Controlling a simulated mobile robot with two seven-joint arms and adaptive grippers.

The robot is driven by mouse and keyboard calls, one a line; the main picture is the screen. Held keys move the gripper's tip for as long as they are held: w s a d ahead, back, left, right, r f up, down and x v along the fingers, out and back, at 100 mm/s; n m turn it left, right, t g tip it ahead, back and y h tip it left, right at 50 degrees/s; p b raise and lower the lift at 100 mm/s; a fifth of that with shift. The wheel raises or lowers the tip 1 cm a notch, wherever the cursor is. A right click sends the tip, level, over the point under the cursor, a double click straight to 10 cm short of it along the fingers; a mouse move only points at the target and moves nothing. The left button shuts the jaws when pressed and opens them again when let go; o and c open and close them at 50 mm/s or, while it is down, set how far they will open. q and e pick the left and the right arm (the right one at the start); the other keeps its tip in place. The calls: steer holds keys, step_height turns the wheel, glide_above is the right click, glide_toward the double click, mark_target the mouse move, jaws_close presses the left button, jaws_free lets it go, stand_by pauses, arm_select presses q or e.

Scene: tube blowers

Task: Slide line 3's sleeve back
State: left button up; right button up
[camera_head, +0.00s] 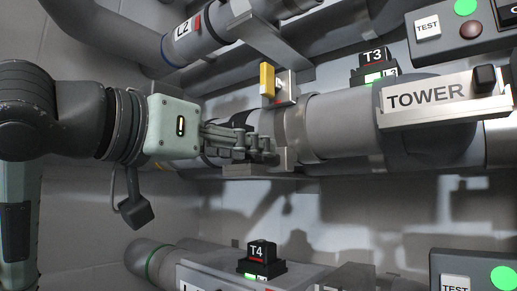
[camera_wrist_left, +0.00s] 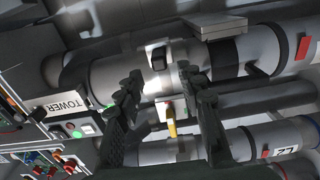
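Line 3's pipe is the large grey tube (camera_head: 340,115) running to the TOWER plate (camera_head: 435,95), with a T3 marker (camera_head: 375,62) behind it. A light metal collar, seemingly the sleeve (camera_head: 293,128), sits round it, with a yellow-handled part (camera_head: 267,80) on top. My left gripper (camera_head: 266,148) is in front of the pipe, its fingertips by the collar's lower bracket (camera_head: 285,157). In the left wrist view its fingers (camera_wrist_left: 160,75) stand apart, with a bright block (camera_wrist_left: 157,57) showing between them. I cannot tell whether they touch it. My right gripper is not visible.
Line 2's pipe, labelled L2 (camera_head: 183,30), runs above, with a metal arm (camera_head: 262,35) over it. The T4 marker (camera_head: 262,255) stands on a lower unit. Button panels with TEST labels are at the right (camera_head: 470,30). Bare wall shows at the lower left.

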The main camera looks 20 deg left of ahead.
mark_target(285, 124)
arm_select(q)
steer(key=shift+x, duration=1.75)
steer(key=shift+c, duration=0.3)
jaws_close()
